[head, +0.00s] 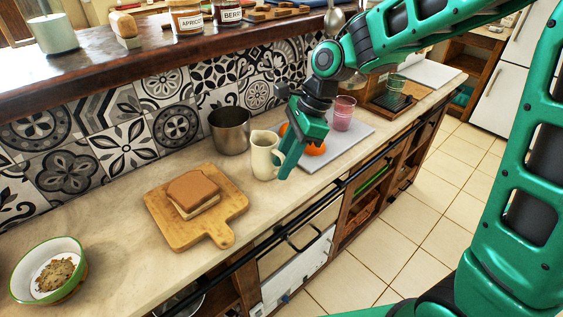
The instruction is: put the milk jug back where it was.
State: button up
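The cream milk jug (264,158) stands upright on the stone counter (120,245), between the steel pot and the grey board. My green gripper (285,158) points down at the jug's right side. One finger reaches down close beside the jug and overlaps its right edge in the picture. The other finger is not clearly visible, so I cannot tell whether the gripper touches or grips the jug. The jug's right side is partly hidden.
A steel pot (230,131) stands behind the jug. A wooden board (214,222) with a sandwich (194,193) lies to the left, and a bowl (48,270) farther left. A grey board (352,139) with oranges (315,150) and a pink glass (343,113) lies right.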

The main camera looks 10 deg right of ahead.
jog(key=v, duration=1.1)
jog(key=shift+d+r, duration=0.15)
jog(key=shift+r, duration=0.25)
jog(key=s+d+f+n+t+h, duration=0.1)
jog(key=s+d+f+n, duration=0.2)
jog(key=d, duration=0.6)
jog(key=s+d+f+n+h, duration=0.15)
jog(key=s+d, duration=0.35)
jog(key=d, duration=0.5)
jog(key=s+d+f+n+h, duration=0.1)
jog(key=s+d+f+n, duration=0.1)
jog(key=s+d, duration=0.3)
jog(key=s+d+f+n+h, duration=0.1)
jog(key=s+d+n, duration=0.3)
jog(key=s, duration=0.6)
jog(key=shift+d+f+g, duration=0.3)
jog(key=shift+d+f, duration=0.05)
jog(key=shift+f, duration=0.2)
jog(key=shift+s, duration=0.1)
